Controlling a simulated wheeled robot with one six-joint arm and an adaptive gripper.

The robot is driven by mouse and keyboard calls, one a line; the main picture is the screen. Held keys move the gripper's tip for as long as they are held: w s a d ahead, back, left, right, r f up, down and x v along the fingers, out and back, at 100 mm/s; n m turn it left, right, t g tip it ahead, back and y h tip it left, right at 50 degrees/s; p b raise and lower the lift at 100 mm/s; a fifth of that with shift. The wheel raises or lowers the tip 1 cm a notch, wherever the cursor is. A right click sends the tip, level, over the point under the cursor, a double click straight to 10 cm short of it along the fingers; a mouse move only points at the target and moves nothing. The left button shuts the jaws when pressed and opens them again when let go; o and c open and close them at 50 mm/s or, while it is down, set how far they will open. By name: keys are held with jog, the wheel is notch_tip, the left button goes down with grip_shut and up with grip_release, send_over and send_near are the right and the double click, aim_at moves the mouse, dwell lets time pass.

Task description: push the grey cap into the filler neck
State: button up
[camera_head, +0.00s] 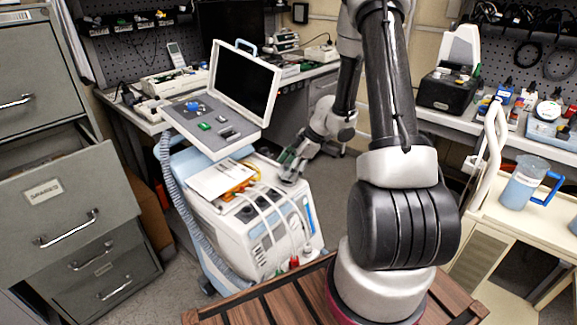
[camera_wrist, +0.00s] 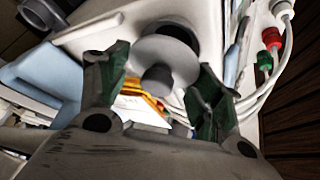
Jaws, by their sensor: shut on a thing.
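My gripper (camera_wrist: 158,66) is shut on the grey cap (camera_wrist: 150,52), whose round disc sits between the two green-padded fingers in the wrist view. A small knob on the cap faces the camera. Just beyond the cap is the filler neck (camera_wrist: 182,33), a dark round opening partly hidden by the disc. The cap looks close to the neck and offset from its centre; I cannot tell whether they touch. In the head view my gripper (camera_head: 290,168) is at the top right rear of the white machine (camera_head: 265,240), and the cap is too small to make out.
Papers (camera_head: 222,178) and orange and white tubes lie on the machine's top, left of my gripper. A raised screen unit (camera_head: 245,85) stands behind them. A cart with a blue-handled jug (camera_head: 525,182) is at right. An open drawer (camera_head: 60,190) juts out at left.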

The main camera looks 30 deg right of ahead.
jog(key=shift+f, duration=1.05)
jog(key=o, duration=1)
jog(key=v, duration=1.2)
